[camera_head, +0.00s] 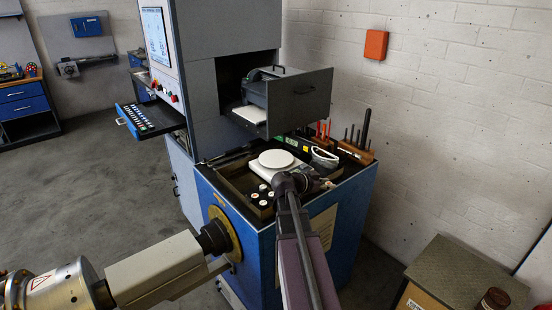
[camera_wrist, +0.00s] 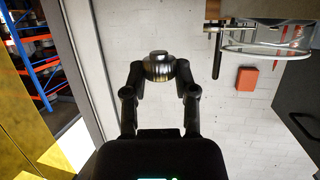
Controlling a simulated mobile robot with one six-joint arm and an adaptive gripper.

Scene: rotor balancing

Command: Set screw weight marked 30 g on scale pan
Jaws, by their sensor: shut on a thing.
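My gripper (camera_wrist: 158,75) is shut on a small metallic screw weight (camera_wrist: 158,62), which shows between the fingertips in the wrist view. No mark on it can be read. In the head view my dark wrist hides the fingers and the held weight. The round white scale pan (camera_head: 276,159) is on the bench top, just behind and to the left of my wrist in that view, and looks empty. Several small white-topped weights (camera_head: 262,187) stand in the tray to the left of my wrist; their marks are too small to read.
An open grey drawer (camera_head: 299,101) of the machine overhangs the back of the bench. A rack of tools (camera_head: 355,150) stands at the right rear, with a white looped item (camera_head: 324,157) beside it. A keyboard shelf (camera_head: 150,119) juts out at the left.

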